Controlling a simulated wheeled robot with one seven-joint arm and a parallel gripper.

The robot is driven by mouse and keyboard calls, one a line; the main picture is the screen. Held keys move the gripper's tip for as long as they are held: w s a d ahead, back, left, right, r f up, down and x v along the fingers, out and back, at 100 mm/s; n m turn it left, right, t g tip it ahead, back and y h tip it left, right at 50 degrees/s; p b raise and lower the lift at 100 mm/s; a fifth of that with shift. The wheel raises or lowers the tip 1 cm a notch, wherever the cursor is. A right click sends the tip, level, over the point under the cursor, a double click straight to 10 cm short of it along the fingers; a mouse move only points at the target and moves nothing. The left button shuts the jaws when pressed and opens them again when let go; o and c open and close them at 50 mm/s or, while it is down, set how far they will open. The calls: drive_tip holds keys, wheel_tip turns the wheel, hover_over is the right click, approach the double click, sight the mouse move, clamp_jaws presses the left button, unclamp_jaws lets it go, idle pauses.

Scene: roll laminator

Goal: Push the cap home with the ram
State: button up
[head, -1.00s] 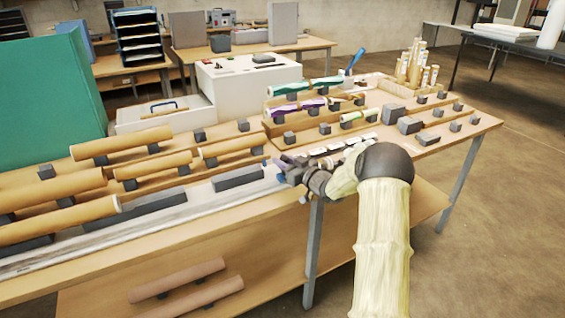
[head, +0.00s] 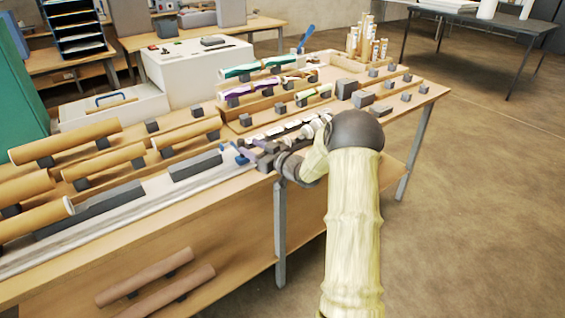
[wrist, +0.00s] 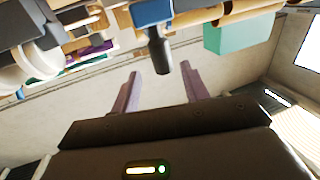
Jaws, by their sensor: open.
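My gripper (head: 250,152) is at the near edge of the bench, beside the right end of a long pale rail (head: 130,210). It is open in the wrist view (wrist: 161,82), with its two fingers apart. A blue block (wrist: 150,13) with a dark rounded stub (wrist: 160,58) shows between and beyond the fingers, possibly the ram and its handle. In the head view, a small blue part (head: 240,150) sits by the fingertips. I cannot tell whether the fingers touch it. A brown tube (head: 35,218) at the left has a pale end; I cannot make out the cap for certain.
Dark blocks (head: 196,165) lie along the rail. Several brown tubes rest on supports behind it. A white machine (head: 190,70) stands at the back. Small dark blocks and a rack of short tubes (head: 362,50) fill the right. Open floor (head: 480,210) lies right of the bench.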

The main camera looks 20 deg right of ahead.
drive_tip(key=b+v, duration=0.1)
drive_tip(key=v, duration=1.1)
drive_tip(key=shift+s+d, duration=0.2)
drive_tip(key=shift+s, duration=0.1)
drive_tip(key=shift+s+d, duration=0.1)
drive_tip(key=shift+d, duration=0.05)
drive_tip(key=s+a+r+m+g+h+p, duration=0.2)
drive_tip(key=a+r+m+g+h+p, duration=0.15)
drive_tip(key=a+h+p, duration=0.3)
drive_tip(key=s+a+g+p, duration=0.1)
drive_tip(key=s+a+g, duration=0.2)
drive_tip(key=s, duration=0.4)
drive_tip(key=s+a+r+m+g+h+p, duration=0.1)
drive_tip(key=s+a+g+p, duration=0.1)
drive_tip(key=s, duration=0.6)
drive_tip(key=s+a+r+m+g+p, duration=0.1)
drive_tip(key=s+a+g+p, duration=0.1)
drive_tip(key=s+a+g, duration=0.3)
drive_tip(key=shift+s+a+h, duration=0.35)
drive_tip(key=shift+s+a, duration=0.05)
drive_tip(key=shift+s, duration=0.75)
drive_tip(key=shift+r, duration=0.15)
